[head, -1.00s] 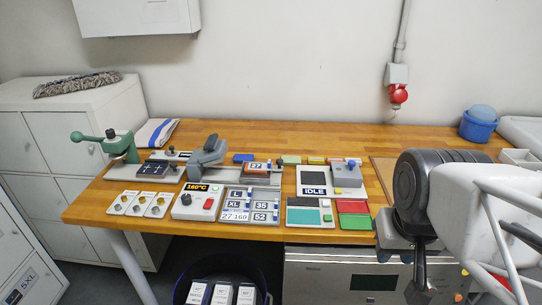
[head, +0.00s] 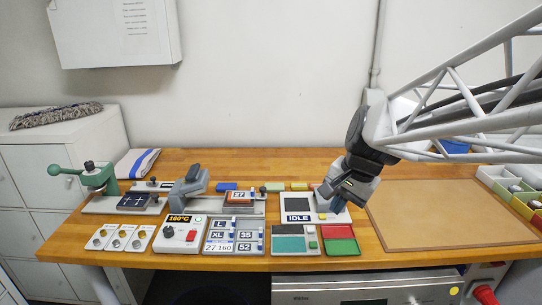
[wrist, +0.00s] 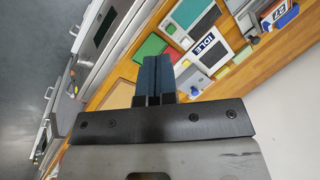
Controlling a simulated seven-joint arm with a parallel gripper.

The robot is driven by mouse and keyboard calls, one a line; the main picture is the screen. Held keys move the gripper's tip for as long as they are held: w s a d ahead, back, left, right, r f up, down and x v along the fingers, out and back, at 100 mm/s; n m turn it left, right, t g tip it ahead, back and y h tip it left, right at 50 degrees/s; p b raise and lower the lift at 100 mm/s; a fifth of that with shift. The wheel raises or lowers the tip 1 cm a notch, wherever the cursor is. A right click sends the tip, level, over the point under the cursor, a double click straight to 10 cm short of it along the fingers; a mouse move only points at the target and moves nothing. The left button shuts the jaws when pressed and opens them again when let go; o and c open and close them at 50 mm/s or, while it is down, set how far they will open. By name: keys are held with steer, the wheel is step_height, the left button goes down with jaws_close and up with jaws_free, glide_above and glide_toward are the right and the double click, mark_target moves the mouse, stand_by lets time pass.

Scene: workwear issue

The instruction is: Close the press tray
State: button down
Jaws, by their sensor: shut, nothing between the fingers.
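The grey press (head: 190,186) stands left of the middle of the bench, behind a control box reading 160°C (head: 180,228). Right of its head is a pale flat tray (head: 262,208) with a black knob (head: 263,190), clear of the press head. An orange-brown piece with a 27 label (head: 238,197) lies on it; that piece also shows in the wrist view (wrist: 279,13). My gripper (head: 327,190) is right of the tray, over the IDLE unit, apart from the tray. In the wrist view its dark fingers (wrist: 155,72) are together and empty.
The IDLE unit (head: 298,217) with red and green pads (head: 340,240) lies below my gripper. A green lever machine (head: 95,177) stands far left. Number plates (head: 220,235) lie in front of the tray. A bare brown board (head: 425,215) is at right.

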steer(key=w+a+f+m+y, duration=0.1)
steer(key=w+f+m, duration=0.2)
steer(key=w, duration=0.7)
steer(key=w+a+f+m+y, duration=0.1)
steer(key=w+m, duration=0.4)
steer(key=w, duration=0.6)
steer(key=w+a+f+m+y, duration=0.1)
steer(key=w+f+m+y, duration=0.2)
steer(key=w+f, duration=0.3)
steer(key=w+m, duration=0.1)
steer(key=w, duration=0.4)
steer(key=shift+a+m, duration=0.3)
steer(key=shift+w+a+f, duration=0.1)
steer(key=shift+f, duration=0.1)
steer(key=x, duration=0.7)
steer(key=a+x, duration=0.1)
steer(key=x, duration=0.3)
steer(key=shift+r, duration=0.35)
steer(key=shift+w+a+f, duration=0.1)
steer(key=shift+a, duration=0.45)
steer(key=shift+w+a+f, duration=0.1)
steer(key=shift+a, duration=0.45)
